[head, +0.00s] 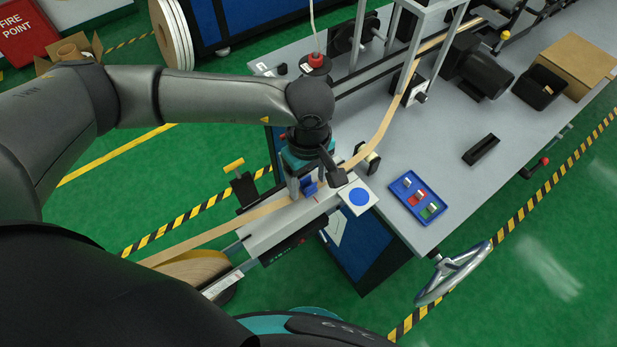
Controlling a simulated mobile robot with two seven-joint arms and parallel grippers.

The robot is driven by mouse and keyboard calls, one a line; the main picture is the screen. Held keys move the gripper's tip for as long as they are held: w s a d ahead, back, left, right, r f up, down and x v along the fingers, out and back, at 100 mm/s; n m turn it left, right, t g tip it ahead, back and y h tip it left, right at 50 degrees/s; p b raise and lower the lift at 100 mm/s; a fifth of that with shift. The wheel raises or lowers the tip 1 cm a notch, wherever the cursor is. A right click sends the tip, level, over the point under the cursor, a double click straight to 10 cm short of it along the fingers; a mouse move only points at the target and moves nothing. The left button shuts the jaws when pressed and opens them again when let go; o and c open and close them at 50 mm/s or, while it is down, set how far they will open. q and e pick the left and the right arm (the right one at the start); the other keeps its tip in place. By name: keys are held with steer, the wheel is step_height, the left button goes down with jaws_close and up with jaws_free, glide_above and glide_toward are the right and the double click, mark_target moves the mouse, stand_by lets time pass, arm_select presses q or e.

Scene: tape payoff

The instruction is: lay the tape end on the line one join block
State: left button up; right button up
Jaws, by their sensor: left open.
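The pale join block (277,228) sits at the table's left end, with a small red mark near its right part. A tan tape strip (215,233) runs from the reel (195,268) at lower left up to the block. Another tan tape length (383,125) curves down from the machine toward the block's far side. My left gripper (308,190) is open, pointing down right over the block where the tape lies. A small blue piece (309,186) shows between or just behind its fingers. The fingers and wrist hide where the tape ends lie. My right gripper is out of view.
A white plate with a blue disc (358,196) lies right of the gripper. A blue tray (419,198) of small coloured pieces is on the grey table (440,155). A handwheel (454,273) juts from the front edge. A yellow-handled lever (234,166) stands left of the block.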

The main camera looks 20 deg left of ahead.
arm_select(q)
step_height(320, 180, up, 15)
stand_by(0.4)
steer(key=shift+r, duration=0.1)
stand_by(0.3)
